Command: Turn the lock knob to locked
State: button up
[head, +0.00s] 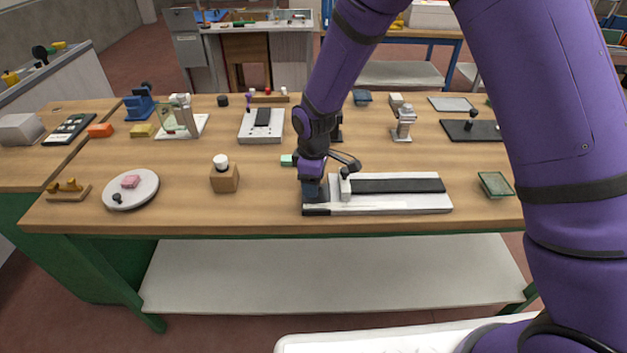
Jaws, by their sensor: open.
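My arm reaches down from the top to the left end of a long white device (420,207) with a black strip along it, near the table's front edge. My gripper (313,196) points down over that left end. A small white upright block (345,186) stands on the device just right of the gripper. I cannot make out the lock knob for certain; it may be hidden behind or under my gripper. The fingers are small and dark here, and I see nothing held between them. Whether they touch the device is unclear.
A wooden block with a white knob (223,178) stands to the left, and a round white plate (145,196) farther left. A green dish (495,185) lies to the right. Several fixtures line the back, including a white panel (246,128). Bare wood (265,205) lies left of the device.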

jog(key=shift+c, duration=0.4)
jog(key=c, duration=0.9)
jog(key=shift+o, duration=0.2)
jog(key=shift+m, duration=0.3)
jog(key=m, duration=0.5)
jog(key=shift+w, duration=0.1)
jog(key=m, duration=0.6)
jog(key=shift+d, duration=0.15)
jog(key=shift+m, duration=0.3)
jog(key=o, duration=0.9)
